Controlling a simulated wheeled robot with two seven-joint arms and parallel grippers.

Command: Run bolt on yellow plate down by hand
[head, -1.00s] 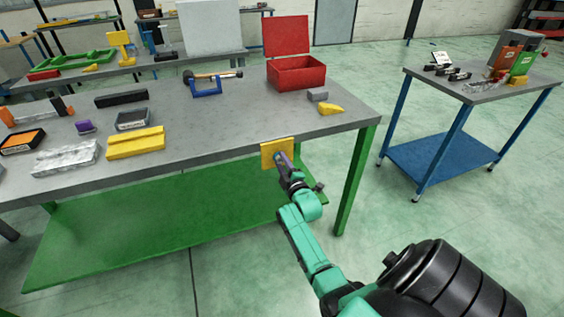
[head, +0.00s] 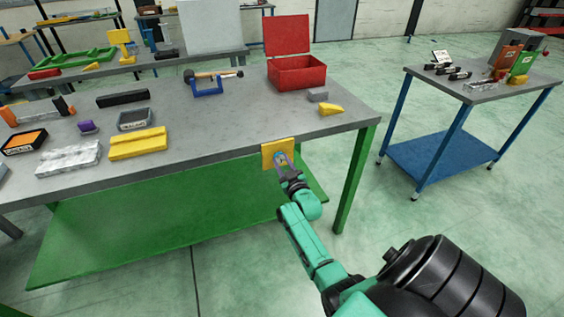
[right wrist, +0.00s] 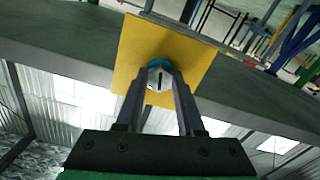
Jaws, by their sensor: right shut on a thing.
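The yellow plate (head: 270,149) is fixed upright on the front edge of the grey-topped table. It also shows in the right wrist view (right wrist: 188,40), square and tilted in the picture. The bolt (right wrist: 159,78) sits at the plate's middle, with a pale slotted head and a blue ring around it against the plate. My right gripper (right wrist: 161,84) is in front of the plate with its two fingers on either side of the bolt head, shut on it. In the head view the right gripper (head: 285,163) partly hides the bolt. My left gripper is not in view.
The table top (head: 240,130) holds a red open box (head: 297,73), a blue clamp-like piece (head: 207,87), a yellow block (head: 138,143), a yellow wedge (head: 331,109) and several other parts. A blue-legged cart (head: 440,147) stands at the right with free floor between.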

